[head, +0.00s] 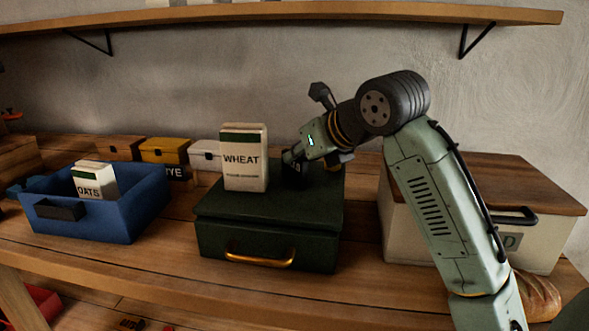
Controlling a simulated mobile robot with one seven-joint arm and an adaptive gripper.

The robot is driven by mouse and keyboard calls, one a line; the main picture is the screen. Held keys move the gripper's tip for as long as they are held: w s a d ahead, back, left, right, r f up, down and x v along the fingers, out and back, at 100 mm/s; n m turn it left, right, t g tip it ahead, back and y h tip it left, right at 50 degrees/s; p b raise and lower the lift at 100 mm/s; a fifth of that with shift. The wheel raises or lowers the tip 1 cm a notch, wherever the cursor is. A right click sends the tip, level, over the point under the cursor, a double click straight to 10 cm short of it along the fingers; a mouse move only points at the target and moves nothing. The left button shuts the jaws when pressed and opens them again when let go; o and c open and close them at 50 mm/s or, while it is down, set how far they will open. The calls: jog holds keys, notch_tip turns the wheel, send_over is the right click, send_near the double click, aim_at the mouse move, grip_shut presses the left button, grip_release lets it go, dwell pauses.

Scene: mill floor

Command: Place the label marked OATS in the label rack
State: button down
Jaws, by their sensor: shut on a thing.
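My gripper (297,156) is just right of the WHEAT carton, low over the dark green box. It is shut on a small dark piece (295,171) with faint white marks, too small to read; I cannot tell whether it touches the lid. A white carton marked OATS (90,182) stands tilted inside the blue bin. A dark label marked RYE (174,172) is at the back, by the small boxes. I cannot make out a label rack for certain, nor a separate OATS label.
The WHEAT carton (244,158) stands upright on the green box (268,230), close to my gripper. The blue bin (125,205) is at left. Small yellow (163,150) and white (206,154) boxes stand behind. A wooden-lidded cream bin (400,222) is at right. A shelf (300,12) hangs above.

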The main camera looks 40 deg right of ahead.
notch_tip(320, 180, up, 10)
jog(key=p, duration=0.8)
